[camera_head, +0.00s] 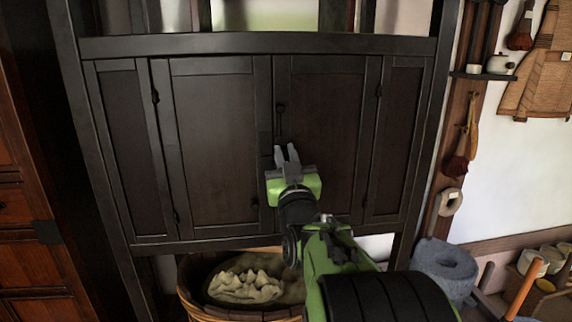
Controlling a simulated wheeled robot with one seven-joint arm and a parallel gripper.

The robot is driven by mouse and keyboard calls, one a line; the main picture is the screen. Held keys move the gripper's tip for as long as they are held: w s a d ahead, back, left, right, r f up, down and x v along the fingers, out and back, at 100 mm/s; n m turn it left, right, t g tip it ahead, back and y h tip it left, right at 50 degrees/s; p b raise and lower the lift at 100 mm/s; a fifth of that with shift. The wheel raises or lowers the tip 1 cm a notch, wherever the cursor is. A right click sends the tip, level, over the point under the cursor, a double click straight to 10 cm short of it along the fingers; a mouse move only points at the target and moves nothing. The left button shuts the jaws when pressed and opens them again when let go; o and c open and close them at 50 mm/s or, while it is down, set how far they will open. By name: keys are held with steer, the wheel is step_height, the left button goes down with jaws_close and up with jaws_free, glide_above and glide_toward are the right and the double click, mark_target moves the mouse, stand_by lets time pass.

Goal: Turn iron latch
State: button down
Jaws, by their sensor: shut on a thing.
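The iron latch (280,112) is a dark, narrow piece with a rounded top, near the meeting edge of the two middle doors of a dark wooden cabinet. It hangs roughly upright against the right door (325,130). My gripper (286,151), grey fingers on a green body, is at the latch's lower end, with its fingertips pointing up toward the doors. The fingers are shut on the latch with a small gap between them. The exact contact is too small and dark to make out. Both middle doors, including the left door (212,130), look closed.
A wicker basket (190,290) with pale sacking stands below the cabinet. A grey stone quern (445,268) is at the lower right. Wall shelves with a small pot (499,64) and a hanging woven mat (540,75) are at the right. A reddish wooden chest (25,230) stands at the left.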

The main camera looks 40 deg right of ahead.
steer(key=n+b, duration=0.1)
steer(key=b, duration=0.1)
steer(key=n+t+y+b, duration=0.1)
steer(key=n+b, duration=0.1)
steer(key=b, duration=0.1)
steer(key=shift+a+f+y+b, duration=0.15)
steer(key=shift+f+y+b, duration=0.15)
steer(key=shift+f, duration=0.1)
steer(key=n+y+b, duration=0.1)
steer(key=n+b, duration=0.1)
steer(key=b, duration=0.1)
steer(key=shift+w+n, duration=0.1)
steer(key=shift+n, duration=0.3)
steer(key=shift+w+a+f+n+g+y+b, duration=0.1)
steer(key=shift+n+g+y+b, duration=0.55)
steer(key=shift+n, duration=1.9)
steer(key=shift+w+a+f+n+g+y+b, duration=0.15)
steer(key=shift+n+y+b, duration=1)
steer(key=shift+n, duration=1.45)
steer(key=shift+a+f+n+g+y+b, duration=0.1)
steer(key=shift+n+g+y+b, duration=0.2)
steer(key=shift+n+y+b, duration=1.45)
steer(key=shift+n+h+p, duration=0.65)
steer(key=shift+n+p, duration=0.25)
steer(key=shift+p, duration=0.25)
steer(key=c, duration=1.2)
jaws_free()
